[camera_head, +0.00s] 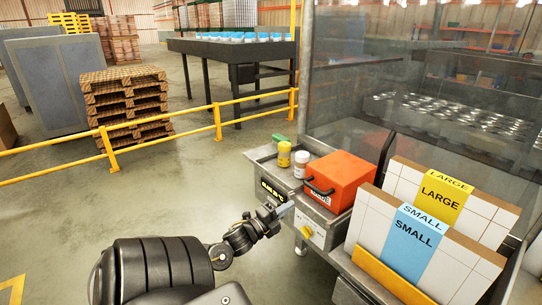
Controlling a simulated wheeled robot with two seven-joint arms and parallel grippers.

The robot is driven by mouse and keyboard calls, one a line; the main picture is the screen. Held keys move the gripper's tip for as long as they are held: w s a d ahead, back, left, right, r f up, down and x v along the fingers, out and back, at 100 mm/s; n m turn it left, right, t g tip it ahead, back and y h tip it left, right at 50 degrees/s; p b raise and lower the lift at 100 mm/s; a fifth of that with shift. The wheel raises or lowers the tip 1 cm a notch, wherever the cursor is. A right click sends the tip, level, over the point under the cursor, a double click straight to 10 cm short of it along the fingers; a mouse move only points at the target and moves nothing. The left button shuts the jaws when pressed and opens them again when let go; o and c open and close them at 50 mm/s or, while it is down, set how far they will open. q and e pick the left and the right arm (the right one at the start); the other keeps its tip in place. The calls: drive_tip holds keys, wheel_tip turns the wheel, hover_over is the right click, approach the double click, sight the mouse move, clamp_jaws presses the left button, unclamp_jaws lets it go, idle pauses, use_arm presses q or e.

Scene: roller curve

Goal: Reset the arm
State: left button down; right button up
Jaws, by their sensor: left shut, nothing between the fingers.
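My left arm comes in from the bottom left, dark and ribbed. Its gripper (284,209) is shut and empty, at the front of the metal workstation (262,153), close to a small panel with a yellow knob (307,232). I cannot tell whether its tip touches the station. My right gripper does not show.
On the station stand an orange toolbox (341,176), a yellow bottle (284,155) and a white jar (301,164). Boxes marked SMALL (416,241) and LARGE (440,196) stand at the right. A clear panel rises behind. Yellow railing (218,122) and pallets (125,105) lie beyond open floor.

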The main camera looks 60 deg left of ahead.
use_arm(q)
drive_tip(key=v, duration=0.5)
drive_tip(key=shift+a+b, duration=0.15)
drive_tip(key=shift+b, duration=0.2)
drive_tip(key=shift+n, duration=0.3)
